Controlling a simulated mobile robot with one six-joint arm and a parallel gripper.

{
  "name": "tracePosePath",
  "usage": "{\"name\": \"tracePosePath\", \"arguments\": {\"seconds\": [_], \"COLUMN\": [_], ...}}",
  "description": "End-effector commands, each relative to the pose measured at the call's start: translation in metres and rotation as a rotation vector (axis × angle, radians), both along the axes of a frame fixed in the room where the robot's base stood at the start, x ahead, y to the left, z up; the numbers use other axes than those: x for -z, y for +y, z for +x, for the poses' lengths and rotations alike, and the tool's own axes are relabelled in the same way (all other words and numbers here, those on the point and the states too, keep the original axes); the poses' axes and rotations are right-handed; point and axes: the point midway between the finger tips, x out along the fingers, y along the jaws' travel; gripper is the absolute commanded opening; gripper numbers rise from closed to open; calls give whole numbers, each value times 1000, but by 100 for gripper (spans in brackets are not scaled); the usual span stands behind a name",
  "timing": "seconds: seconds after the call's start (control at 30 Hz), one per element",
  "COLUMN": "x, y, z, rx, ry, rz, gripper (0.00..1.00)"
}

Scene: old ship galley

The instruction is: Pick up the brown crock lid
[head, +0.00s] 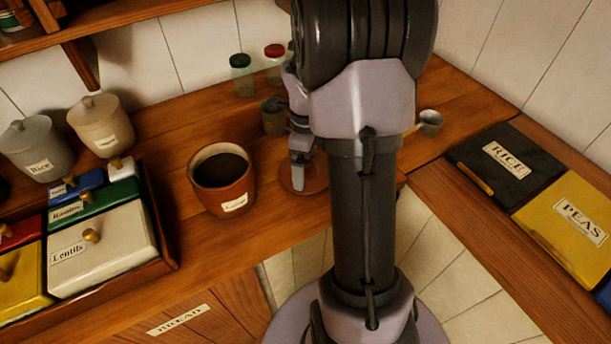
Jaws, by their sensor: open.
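The brown crock lid (315,180) is a flat reddish-brown disc lying on the wooden counter, right of the open brown crock (206,197). The crock stands upright with a dark inside and a small paper label. My gripper (298,182) points down at the lid, with one finger in front of it. It is open, and I see nothing held. My arm hides the lid's right side, and the finger covers its middle. I cannot tell whether the finger touches the lid.
A small dark pot (273,117) and two jars, green-capped (240,77) and red-capped (275,66), stand behind. Lidded grey (38,152) and cream (103,128) crocks and a box of labelled drawers (105,255) are left. A small cup (431,121) is right.

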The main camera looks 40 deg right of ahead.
Motion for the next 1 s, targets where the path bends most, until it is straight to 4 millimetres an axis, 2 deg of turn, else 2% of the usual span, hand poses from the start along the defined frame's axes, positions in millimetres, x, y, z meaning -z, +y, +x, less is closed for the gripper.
{"name": "tracePosePath", "arguments": {"seconds": [0.13, 0.17, 0.6, 0.67, 1.0], "x": [-1, -1, 0, 0, 3], "y": [0, 0, 0, 0, 1], "z": [0, 0, -1, -1, -2], "rx": [-1, -1, -1, -1, -1], "ry": [0, 0, 2, 3, 8], "rz": [0, 0, 1, 2, 5], "gripper": [100, 96, 10, 0, 0]}}
